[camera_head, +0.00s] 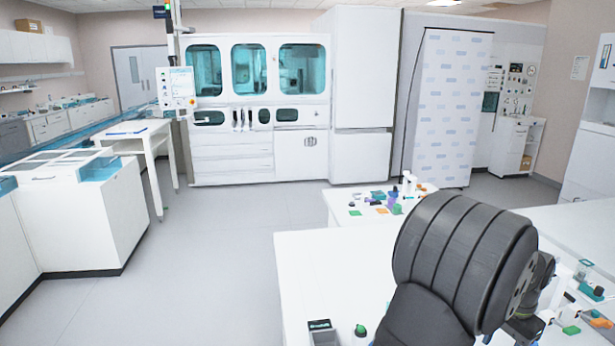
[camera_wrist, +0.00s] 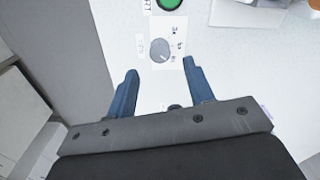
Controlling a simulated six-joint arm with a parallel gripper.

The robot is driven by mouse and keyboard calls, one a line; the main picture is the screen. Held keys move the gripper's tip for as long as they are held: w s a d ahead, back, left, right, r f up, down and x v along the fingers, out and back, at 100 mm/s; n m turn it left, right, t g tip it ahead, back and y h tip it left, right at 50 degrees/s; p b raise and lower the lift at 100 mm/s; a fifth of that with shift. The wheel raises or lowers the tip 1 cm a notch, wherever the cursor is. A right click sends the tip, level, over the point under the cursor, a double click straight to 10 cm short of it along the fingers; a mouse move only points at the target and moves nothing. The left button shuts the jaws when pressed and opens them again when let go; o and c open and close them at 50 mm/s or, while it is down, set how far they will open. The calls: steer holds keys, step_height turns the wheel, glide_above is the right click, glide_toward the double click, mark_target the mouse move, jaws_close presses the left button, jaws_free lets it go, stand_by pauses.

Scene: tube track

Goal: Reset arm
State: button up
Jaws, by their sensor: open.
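My gripper (camera_wrist: 160,90) shows in the wrist view with its two blue fingers spread wide apart and nothing between them. Past the fingertips is a white panel (camera_wrist: 215,65) with a grey round knob (camera_wrist: 160,50) and a green round button (camera_wrist: 170,4) at the top edge. I cannot tell how far the fingertips are from the panel. In the head view my dark grey arm fills the lower right, and the gripper itself is hidden there.
A white table (camera_head: 310,270) lies below my arm, with a small dark device (camera_head: 322,332) and a green-topped item (camera_head: 360,331) near its front. Small coloured items (camera_head: 390,200) stand on the table behind. Teal and green items (camera_head: 585,285) lie right of my arm. Open floor (camera_head: 220,260) is at left.

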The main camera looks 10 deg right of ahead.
step_height(320, 180, up, 12)
step_height(320, 180, down, 17)
steer(key=shift+r, duration=0.1)
steer(key=shift+f, duration=0.4)
steer(key=n, duration=0.8)
steer(key=shift+r+n, duration=0.1)
steer(key=shift+n, duration=0.3)
steer(key=n, duration=0.4)
steer(key=shift+n, duration=2.2)
